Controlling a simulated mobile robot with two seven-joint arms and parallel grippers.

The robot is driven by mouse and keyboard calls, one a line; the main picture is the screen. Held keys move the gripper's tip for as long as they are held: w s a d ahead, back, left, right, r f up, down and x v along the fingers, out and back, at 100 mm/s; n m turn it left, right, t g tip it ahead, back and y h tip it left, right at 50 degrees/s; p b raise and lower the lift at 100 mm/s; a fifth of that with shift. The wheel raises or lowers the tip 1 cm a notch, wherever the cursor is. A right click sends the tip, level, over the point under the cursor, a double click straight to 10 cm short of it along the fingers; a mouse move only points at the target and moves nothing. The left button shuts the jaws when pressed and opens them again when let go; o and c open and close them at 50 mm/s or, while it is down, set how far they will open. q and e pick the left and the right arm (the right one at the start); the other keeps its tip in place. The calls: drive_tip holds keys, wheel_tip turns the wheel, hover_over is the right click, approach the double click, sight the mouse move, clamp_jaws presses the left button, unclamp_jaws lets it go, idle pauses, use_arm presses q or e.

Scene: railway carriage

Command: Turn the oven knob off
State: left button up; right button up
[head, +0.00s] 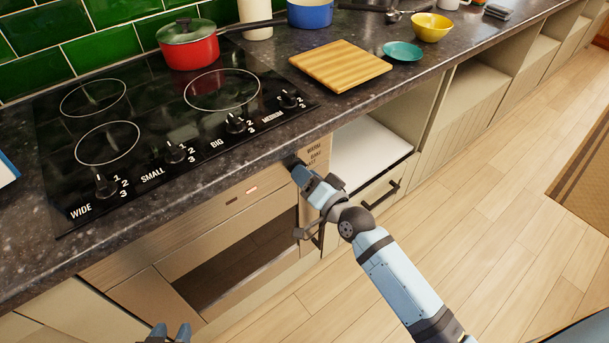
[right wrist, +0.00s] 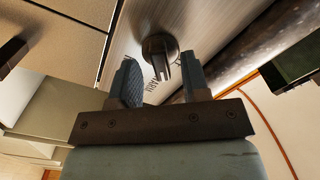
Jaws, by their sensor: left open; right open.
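The oven (head: 235,240) is set under the counter, with a brushed metal front panel and a dark glass door. Its dark round knob (right wrist: 158,45) with a raised grip bar shows in the right wrist view, beside printed lettering. In the head view the knob is mostly hidden by my right gripper, next to the printed settings (head: 314,156). My right gripper (head: 303,173) is open in front of the panel. In the right wrist view its two fingers (right wrist: 158,80) stand on either side of the grip bar; I cannot tell whether they touch it. My left gripper (head: 171,334) is open at the bottom edge.
The stove top (head: 150,120) with its own knobs lies above the oven and carries a red pot (head: 188,52). A wooden board (head: 340,66), teal dish (head: 403,51) and yellow bowl (head: 431,27) stand on the counter. The floor (head: 470,220) in front is clear.

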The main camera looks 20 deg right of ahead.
drive_tip(key=shift+w+a, duration=0.1)
drive_tip(key=shift+w, duration=0.25)
clamp_jaws()
